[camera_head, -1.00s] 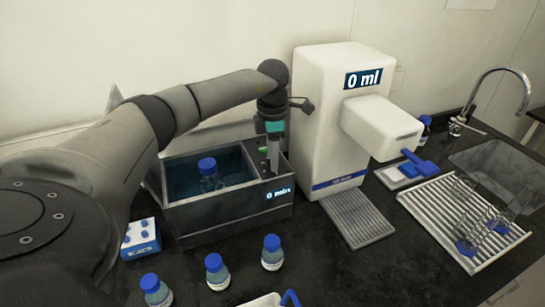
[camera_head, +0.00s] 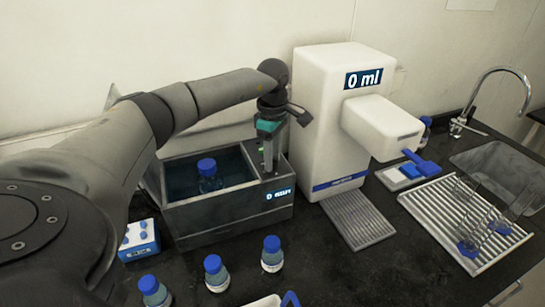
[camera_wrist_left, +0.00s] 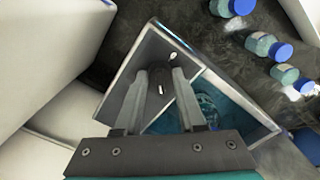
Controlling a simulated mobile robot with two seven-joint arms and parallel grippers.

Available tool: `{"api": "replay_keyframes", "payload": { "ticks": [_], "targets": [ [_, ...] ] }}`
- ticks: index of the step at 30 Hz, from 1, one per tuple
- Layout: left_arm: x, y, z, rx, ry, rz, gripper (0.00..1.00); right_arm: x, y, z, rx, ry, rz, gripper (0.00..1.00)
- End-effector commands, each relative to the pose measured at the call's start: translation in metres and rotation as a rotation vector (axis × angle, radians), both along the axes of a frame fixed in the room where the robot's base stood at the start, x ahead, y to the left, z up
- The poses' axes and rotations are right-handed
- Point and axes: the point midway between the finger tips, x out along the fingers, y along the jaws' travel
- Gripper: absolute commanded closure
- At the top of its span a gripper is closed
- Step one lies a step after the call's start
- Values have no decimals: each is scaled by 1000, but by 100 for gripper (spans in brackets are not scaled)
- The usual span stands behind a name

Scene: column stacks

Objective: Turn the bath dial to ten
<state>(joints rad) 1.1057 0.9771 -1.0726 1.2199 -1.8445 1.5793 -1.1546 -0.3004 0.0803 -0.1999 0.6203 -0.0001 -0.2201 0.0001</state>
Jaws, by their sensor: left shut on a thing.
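The bath (camera_head: 225,215) is a dark open-topped box of water with a blue-capped bottle (camera_head: 207,172) standing in it. Its lit front display (camera_head: 279,193) starts with 0; the rest is blurred. My left gripper (camera_head: 269,167) reaches down onto the control panel at the bath's right end. In the left wrist view, my left gripper (camera_wrist_left: 160,76) has its two fingers shut on the grey dial (camera_wrist_left: 160,73), which they mostly hide. A small white mark (camera_wrist_left: 160,89) shows between the fingers. The bath's panel (camera_wrist_left: 150,52) lies beneath. The right gripper is not in view.
A tall white dispenser (camera_head: 325,120) reading 0 ml stands close right of the bath. Several blue-capped bottles (camera_head: 216,274) stand in front. A blue-and-white box (camera_head: 140,241) sits left of the bath. A drying rack (camera_head: 465,220) and sink (camera_head: 495,165) are at the right.

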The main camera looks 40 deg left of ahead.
Motion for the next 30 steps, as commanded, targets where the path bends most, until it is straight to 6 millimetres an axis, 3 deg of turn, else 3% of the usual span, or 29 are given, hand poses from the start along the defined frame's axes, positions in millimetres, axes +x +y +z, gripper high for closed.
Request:
{"api": "replay_keyframes", "payload": {
  "ticks": [15, 16, 24, 30],
  "targets": [
    [1, 0, 2, -1, -5, -19, 100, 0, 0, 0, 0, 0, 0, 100],
    [1, 0, 2, -1, -5, -19, 59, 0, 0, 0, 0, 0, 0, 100],
    [1, 0, 1, -1, -2, -19, 31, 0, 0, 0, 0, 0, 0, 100],
    [0, 0, 1, 0, -1, -19, 31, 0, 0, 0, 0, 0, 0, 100]
  ]
}}
